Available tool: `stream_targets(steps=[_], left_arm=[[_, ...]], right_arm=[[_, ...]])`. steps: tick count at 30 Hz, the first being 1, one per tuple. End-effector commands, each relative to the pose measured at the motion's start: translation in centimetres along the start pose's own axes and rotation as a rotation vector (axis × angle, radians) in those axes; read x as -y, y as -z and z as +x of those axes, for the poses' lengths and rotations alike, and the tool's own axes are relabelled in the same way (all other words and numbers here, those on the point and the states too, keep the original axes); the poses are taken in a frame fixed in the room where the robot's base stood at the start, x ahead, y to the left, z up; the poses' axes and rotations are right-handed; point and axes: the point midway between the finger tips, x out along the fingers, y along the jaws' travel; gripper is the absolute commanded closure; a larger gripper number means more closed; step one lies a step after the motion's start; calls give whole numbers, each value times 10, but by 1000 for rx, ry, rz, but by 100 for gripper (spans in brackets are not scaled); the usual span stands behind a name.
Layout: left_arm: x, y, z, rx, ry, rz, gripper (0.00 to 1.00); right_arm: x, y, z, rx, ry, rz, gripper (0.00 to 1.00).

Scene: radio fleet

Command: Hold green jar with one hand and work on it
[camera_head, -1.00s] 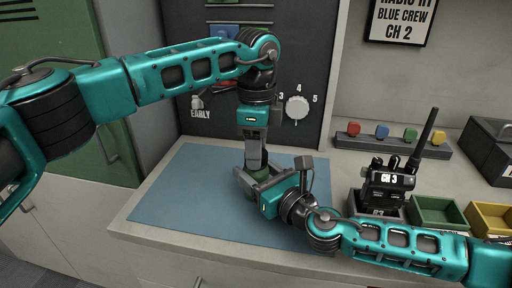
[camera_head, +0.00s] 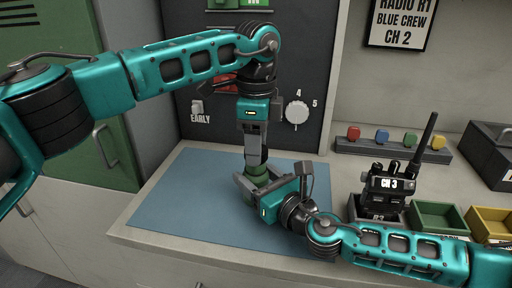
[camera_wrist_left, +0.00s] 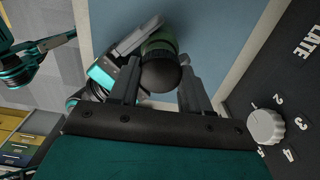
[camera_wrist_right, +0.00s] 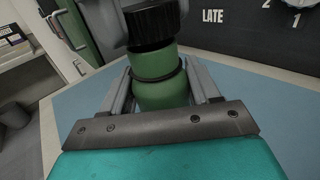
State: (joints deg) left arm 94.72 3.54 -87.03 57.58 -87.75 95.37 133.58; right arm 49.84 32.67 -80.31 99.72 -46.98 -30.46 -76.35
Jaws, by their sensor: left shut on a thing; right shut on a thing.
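The green jar (camera_wrist_right: 160,92) stands upright over the blue mat (camera_head: 185,205). My right gripper (camera_wrist_right: 157,72) is shut on its body from the side; it also shows in the head view (camera_head: 258,188). The jar has a black ridged cap (camera_wrist_right: 153,25). My left gripper (camera_head: 256,152) points straight down above the jar, shut on the cap, which shows dark and round between its fingers in the left wrist view (camera_wrist_left: 160,77). The cap lies right over the jar's top; I cannot tell whether it is seated or slightly lifted.
A dark panel with a white knob (camera_head: 297,112) and an EARLY switch (camera_head: 197,106) rises behind the mat. A black radio (camera_head: 384,190), a green bin (camera_head: 438,215) and a yellow bin (camera_head: 490,222) stand at right. The mat's left part is clear.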

Motion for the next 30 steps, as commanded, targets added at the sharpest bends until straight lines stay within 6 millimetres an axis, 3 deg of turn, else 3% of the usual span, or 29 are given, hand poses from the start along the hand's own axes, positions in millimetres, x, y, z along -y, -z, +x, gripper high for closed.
stream_targets(steps=[11, 21, 28, 29, 30], left_arm=[[0, 0, -2, 0, 0, 0, 89], [0, 0, -38, 1, 2, 0, 89], [0, 0, -41, 0, -1, 0, 89], [0, 0, -41, 0, -1, 0, 89], [0, 0, -41, 0, -1, 0, 89]], right_arm=[[0, 1, 0, -1, -1, 1, 100], [0, 1, 0, -1, -1, 1, 100], [-1, 1, 0, -1, -1, 1, 100], [-1, 1, 0, -1, -1, 1, 38], [-1, 1, 0, -1, -1, 1, 34]])
